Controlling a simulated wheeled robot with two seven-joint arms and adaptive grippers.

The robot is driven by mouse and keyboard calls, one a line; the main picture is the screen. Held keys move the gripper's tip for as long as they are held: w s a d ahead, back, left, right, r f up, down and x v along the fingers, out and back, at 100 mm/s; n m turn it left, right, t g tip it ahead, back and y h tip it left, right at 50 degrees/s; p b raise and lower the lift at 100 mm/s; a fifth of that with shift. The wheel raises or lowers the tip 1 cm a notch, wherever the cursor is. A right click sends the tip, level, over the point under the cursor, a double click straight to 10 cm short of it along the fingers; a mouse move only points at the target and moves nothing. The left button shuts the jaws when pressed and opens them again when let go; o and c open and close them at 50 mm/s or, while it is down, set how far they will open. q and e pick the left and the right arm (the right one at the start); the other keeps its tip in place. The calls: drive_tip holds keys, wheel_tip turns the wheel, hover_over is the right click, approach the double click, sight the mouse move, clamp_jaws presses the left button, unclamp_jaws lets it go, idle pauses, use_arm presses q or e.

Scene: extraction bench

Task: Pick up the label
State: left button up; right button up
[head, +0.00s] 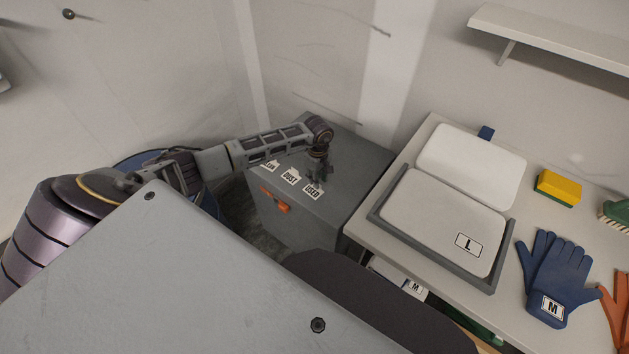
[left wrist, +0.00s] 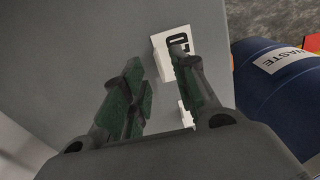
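Three white paper labels lie on top of the grey cabinet (head: 345,160) in the head view. The right one reads USED (head: 313,191), the middle one DUST (head: 290,177); the left label (head: 270,165) is partly covered by my arm. My left gripper (head: 320,179) points down just above the USED label. In the left wrist view its two green-padded fingers (left wrist: 155,68) are apart with nothing seen between them. A label (left wrist: 168,35) with a black letter D lies beyond the right finger, which partly hides it. A piece of another label (left wrist: 187,114) shows lower down. My right gripper is out of view.
An orange latch (head: 275,203) is on the cabinet's front. A blue drum (left wrist: 272,92) marked WASTE stands beside it. The bench right of it carries a tray (head: 488,283) with a white lid marked L, blue gloves (head: 560,275) and a yellow sponge (head: 558,185).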

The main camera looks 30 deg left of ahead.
sight(313, 189)
use_arm(q)
drive_tip(key=shift+f, duration=1.2)
clamp_jaws()
